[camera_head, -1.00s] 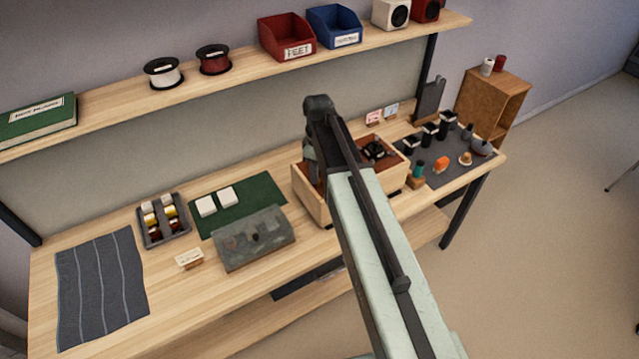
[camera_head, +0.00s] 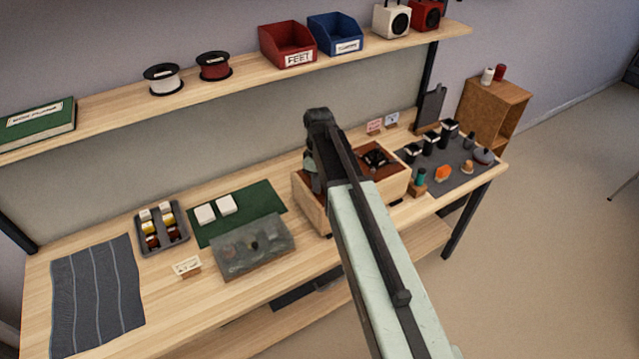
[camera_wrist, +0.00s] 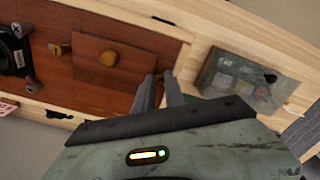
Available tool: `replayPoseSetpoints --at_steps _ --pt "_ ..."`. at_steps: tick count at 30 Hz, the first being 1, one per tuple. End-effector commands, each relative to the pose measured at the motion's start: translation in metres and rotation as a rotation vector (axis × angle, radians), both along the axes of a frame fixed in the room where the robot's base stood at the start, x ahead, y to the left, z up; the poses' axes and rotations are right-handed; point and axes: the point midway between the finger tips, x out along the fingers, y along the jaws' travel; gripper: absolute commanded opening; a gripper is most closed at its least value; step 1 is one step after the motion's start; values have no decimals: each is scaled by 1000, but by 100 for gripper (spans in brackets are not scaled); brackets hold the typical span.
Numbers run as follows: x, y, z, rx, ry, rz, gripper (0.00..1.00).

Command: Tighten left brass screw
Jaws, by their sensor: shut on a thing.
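An open wooden speaker box (camera_head: 312,207) with a reddish-brown interior stands on the workbench. It fills the upper left of the wrist view (camera_wrist: 205,40). My gripper (camera_wrist: 159,80) reaches into the box, its two dark fingers close together around a small brass screw (camera_wrist: 160,76), mostly hidden between the tips. Another brass piece (camera_wrist: 60,49) sits further left. A black speaker driver (camera_wrist: 13,52) lies at the far left. In the head view my arm hides the fingertips and the screw.
A grey-green tray (camera_head: 252,247), a green mat (camera_head: 255,193) with white blocks and a dark parts tray (camera_head: 148,223) lie left of the box. A dark mat (camera_head: 435,185) with several parts lies right. A shelf (camera_head: 120,110) runs behind.

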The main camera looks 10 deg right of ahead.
Motion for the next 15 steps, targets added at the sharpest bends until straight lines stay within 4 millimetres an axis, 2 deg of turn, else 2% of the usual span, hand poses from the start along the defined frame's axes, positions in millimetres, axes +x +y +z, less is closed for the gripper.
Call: replayPoseSetpoints --at_steps 15 --pt "0 -1 0 0 0 -426 0"
